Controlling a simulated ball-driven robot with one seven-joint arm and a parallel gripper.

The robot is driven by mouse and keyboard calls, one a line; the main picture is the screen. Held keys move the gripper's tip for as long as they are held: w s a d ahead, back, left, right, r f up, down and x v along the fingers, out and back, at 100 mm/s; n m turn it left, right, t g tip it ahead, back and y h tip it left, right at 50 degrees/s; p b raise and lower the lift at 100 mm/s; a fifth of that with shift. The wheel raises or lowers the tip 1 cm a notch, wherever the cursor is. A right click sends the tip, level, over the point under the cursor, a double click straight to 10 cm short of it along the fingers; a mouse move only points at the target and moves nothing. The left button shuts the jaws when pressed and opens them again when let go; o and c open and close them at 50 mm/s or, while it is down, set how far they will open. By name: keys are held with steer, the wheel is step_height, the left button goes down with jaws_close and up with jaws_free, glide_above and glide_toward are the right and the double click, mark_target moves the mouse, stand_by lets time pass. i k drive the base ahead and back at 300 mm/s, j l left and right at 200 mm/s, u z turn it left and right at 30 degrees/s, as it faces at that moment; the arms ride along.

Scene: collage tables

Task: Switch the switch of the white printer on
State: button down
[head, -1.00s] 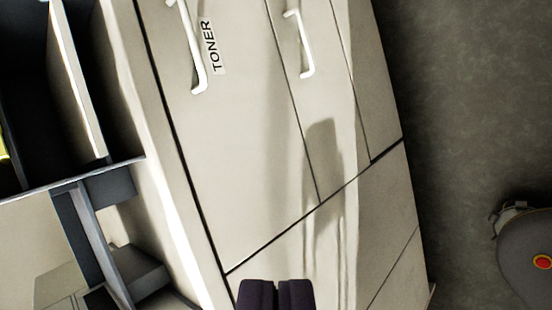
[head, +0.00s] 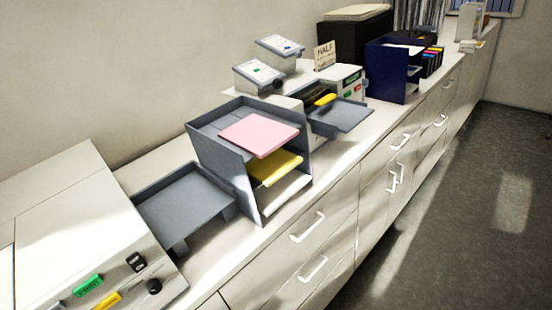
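A white printer (head: 70,225) fills the lower left of the head view, cut off by the picture's edge. Its front panel carries a small black switch (head: 136,262), a black knob (head: 154,286), a green button (head: 88,286) and a yellow button (head: 107,300). I cannot tell which way the switch is set. A grey output tray (head: 185,205) sticks out from its right side. My gripper is not in view.
Between the machines stands a grey paper rack (head: 226,165) with pink, yellow and white sheets. A dark blue rack (head: 385,72) stands farther along. White cabinets with drawers (head: 290,260) run under the counter. The grey floor (head: 440,230) at right is clear.

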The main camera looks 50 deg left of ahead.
mark_target(136, 261)
steer(key=u, duration=2.65)
